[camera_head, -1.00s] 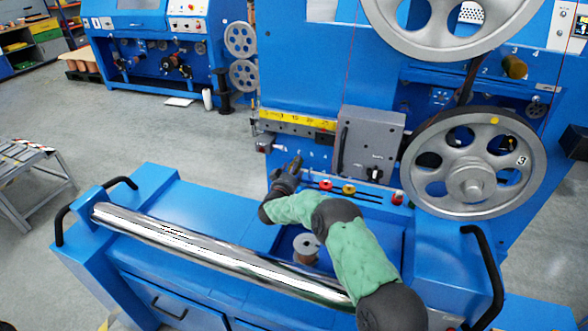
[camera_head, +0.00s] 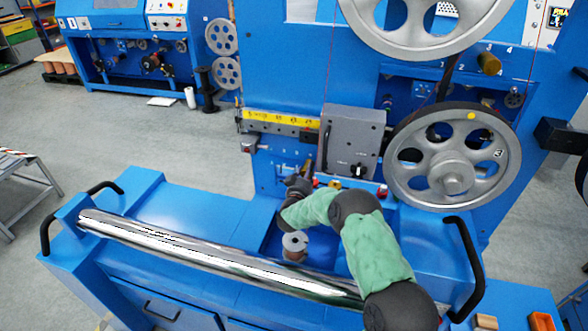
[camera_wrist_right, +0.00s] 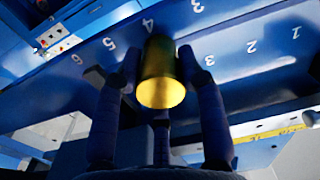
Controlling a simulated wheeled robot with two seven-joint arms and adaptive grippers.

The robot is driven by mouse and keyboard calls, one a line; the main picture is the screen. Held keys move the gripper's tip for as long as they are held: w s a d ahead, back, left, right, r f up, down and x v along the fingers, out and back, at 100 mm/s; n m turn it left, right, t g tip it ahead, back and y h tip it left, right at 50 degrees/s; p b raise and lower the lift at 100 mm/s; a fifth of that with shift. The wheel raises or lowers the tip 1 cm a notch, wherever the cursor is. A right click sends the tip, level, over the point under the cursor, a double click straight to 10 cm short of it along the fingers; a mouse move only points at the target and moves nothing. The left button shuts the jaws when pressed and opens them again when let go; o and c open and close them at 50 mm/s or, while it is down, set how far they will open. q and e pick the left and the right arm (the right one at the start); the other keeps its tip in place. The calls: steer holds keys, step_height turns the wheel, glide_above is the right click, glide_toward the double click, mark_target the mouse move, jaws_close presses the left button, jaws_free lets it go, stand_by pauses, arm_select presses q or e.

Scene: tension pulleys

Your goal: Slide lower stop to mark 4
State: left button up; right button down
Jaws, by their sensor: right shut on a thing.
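The lower stop (camera_wrist_right: 162,75) is a brass-coloured cylinder in the right wrist view, standing out from a blue panel (camera_wrist_right: 70,95) with white numbers. My right gripper (camera_wrist_right: 160,68) has its dark fingers closed around it. The stop's far end lies just right of and below the mark 4 (camera_wrist_right: 148,25). A mark 3 (camera_wrist_right: 208,60) is to its right, and 5 and 6 are to its left. In the head view my right gripper (camera_head: 307,168) is at the blue panel below the yellow scale; the lower stop is mostly hidden there. My left gripper is not in view.
A grey box (camera_head: 352,135) is mounted right of the gripper, beside a large spoked pulley (camera_head: 425,180). A spool (camera_head: 294,246) sits in the recess below my right arm. A chrome roller (camera_head: 200,250) crosses the front. Another brass cylinder (camera_head: 489,63) is at upper right.

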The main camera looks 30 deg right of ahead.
steer(key=shift+w+d+r, duration=0.1)
steer(key=shift+r, duration=0.25)
steer(key=c, duration=0.7)
jaws_free()
steer(key=shift+c, duration=0.2)
steer(key=shift+f, duration=0.15)
steer(key=shift+a, duration=0.2)
steer(key=v, duration=1.2)
steer(key=shift+d, duration=0.15)
